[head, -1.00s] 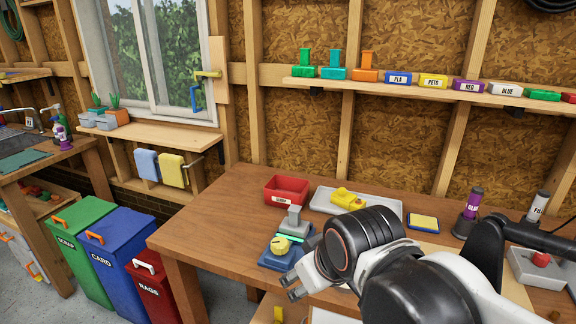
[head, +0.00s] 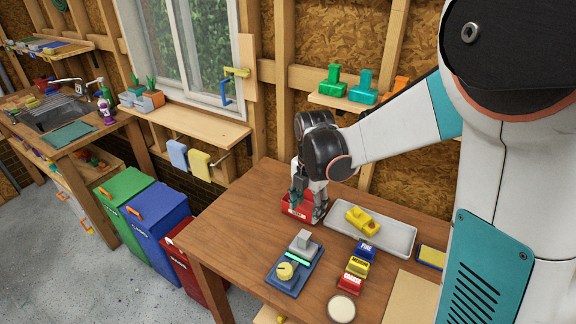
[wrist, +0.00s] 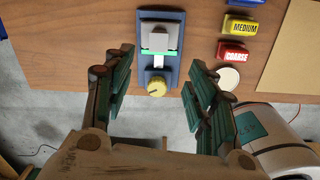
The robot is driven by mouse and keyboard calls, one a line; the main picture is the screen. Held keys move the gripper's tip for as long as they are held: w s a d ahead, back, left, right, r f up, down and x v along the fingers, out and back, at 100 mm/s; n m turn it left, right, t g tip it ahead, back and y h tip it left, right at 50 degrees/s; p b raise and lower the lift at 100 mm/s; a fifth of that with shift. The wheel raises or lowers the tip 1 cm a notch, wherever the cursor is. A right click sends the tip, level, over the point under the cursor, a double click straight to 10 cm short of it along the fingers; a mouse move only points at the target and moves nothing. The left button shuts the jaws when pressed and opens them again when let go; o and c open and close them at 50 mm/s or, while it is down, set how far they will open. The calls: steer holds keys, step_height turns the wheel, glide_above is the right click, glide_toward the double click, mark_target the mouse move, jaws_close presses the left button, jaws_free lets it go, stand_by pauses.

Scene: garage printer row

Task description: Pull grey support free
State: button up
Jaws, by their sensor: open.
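A grey block (head: 303,241) stands on a blue base (head: 283,285) on the wooden bench, with a green strip and a yellow knob (head: 285,271) in front of it.
Blue, yellow and red labelled blocks (head: 358,264) and a pale round disc (head: 341,308) sit right of the blue base. A tan board (head: 412,298) lies at the right. Scrap, card and rags bins stand left of the bench. The bench's left part is clear.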

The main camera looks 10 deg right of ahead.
mark_target(304, 234)
steer(key=f+b, duration=0.2)
steer(key=f, duration=0.2)
steer(key=f+n+b, duration=0.1)
steer(key=f+b, duration=0.2)
steer(key=f, duration=0.2)
steer(key=w+f+n+b, duration=0.1)
steer(key=f+b, duration=0.1)
steer(key=f, duration=0.3)
steer(key=shift+f+g+b, duration=0.15)
steer(key=shift+g+b, duration=0.15)
jaws_close()
